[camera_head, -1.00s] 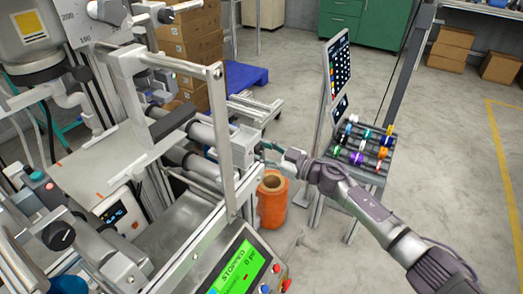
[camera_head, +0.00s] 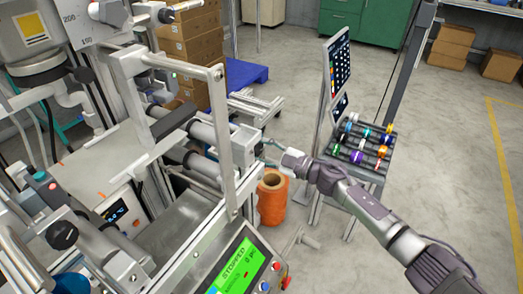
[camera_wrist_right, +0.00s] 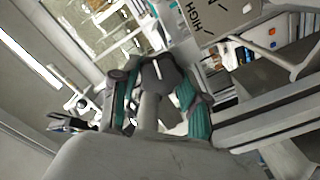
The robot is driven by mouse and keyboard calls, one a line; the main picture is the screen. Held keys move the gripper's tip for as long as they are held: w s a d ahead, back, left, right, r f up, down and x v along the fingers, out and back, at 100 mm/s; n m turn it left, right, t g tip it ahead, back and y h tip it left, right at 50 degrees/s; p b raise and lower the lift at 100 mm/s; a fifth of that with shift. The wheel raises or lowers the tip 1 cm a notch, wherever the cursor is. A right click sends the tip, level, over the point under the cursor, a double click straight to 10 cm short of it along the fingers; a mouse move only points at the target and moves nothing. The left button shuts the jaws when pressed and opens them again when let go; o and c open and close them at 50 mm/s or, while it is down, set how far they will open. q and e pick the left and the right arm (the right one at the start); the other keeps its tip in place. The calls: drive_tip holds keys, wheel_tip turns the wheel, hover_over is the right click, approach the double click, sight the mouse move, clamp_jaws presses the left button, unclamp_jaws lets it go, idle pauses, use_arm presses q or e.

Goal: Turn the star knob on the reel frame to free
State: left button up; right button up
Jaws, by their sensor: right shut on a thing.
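The star knob (camera_wrist_right: 160,76) is dark with a pale line across its face, seen close up in the right wrist view. My right gripper (camera_wrist_right: 158,104) is shut on it, with a teal-padded finger on each side. In the head view my right gripper (camera_head: 268,150) reaches from the right to the side of the reel frame (camera_head: 244,150), at the end of its rollers. The knob is too small and covered to make out there. A plate with the word HIGH (camera_wrist_right: 211,15) shows above the knob in the wrist view. My left gripper is not in view.
An orange spool (camera_head: 272,200) stands on the floor just below my right gripper. A control panel reading STOPPED (camera_head: 240,264) is at the front. A rack of coloured rolls (camera_head: 362,150) stands right of the gripper. Open floor lies farther right.

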idle(0.3)
drive_tip(key=o, duration=1.2)
drive_tip(key=shift+c, duration=0.2)
drive_tip(key=v, duration=1.2)
